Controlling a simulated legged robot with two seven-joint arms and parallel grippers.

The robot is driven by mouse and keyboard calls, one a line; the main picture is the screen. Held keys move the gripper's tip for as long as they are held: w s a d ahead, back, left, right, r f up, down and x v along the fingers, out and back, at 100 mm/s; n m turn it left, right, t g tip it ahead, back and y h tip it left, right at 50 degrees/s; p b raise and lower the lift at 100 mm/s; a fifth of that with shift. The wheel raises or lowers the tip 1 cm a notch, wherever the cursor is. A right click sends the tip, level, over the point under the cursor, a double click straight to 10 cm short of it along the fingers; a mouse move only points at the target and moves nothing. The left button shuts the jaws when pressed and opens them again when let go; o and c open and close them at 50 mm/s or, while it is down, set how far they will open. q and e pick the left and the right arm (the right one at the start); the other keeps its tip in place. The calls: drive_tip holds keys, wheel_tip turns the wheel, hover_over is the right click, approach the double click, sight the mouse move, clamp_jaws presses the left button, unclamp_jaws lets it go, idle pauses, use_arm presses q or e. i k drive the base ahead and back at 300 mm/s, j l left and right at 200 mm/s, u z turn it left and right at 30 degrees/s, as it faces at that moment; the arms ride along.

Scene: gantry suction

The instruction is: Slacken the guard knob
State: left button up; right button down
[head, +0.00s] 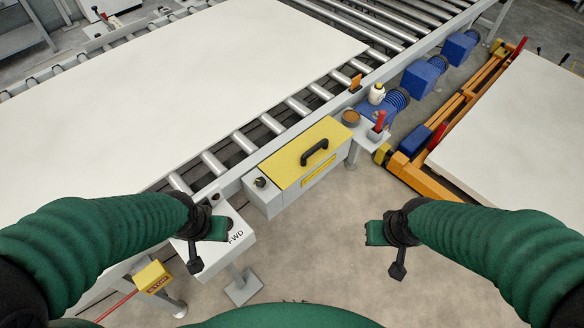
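The guard is a grey box with a yellow lid (304,153) and a black handle (315,152), mounted against the side of the roller conveyor. A small dark knob (260,182) sits on the grey left end of the box; I take it as the guard knob. My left gripper (206,244) is over the grey FWD control box, left of and nearer than the knob, and apart from it. Its two fingers are spread with nothing seen between them. My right gripper (386,252) hangs over bare floor, right of and nearer than the guard, with fingers spread and empty.
The FWD control box (240,248) stands on a post under my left gripper. A yellow stop box (153,276) is at lower left. A small shelf (371,133) holds a bottle, a tin and a red-handled tool. The floor (320,240) before the guard is clear.

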sight(260, 182)
drive_tip(key=i+j+u, duration=0.15)
drive_tip(key=u, duration=0.3)
drive_tip(key=i+j+u, duration=0.15)
drive_tip(key=u, duration=0.3)
drive_tip(key=i+j+u, duration=0.15)
drive_tip(key=u, duration=0.3)
drive_tip(key=i, duration=0.05)
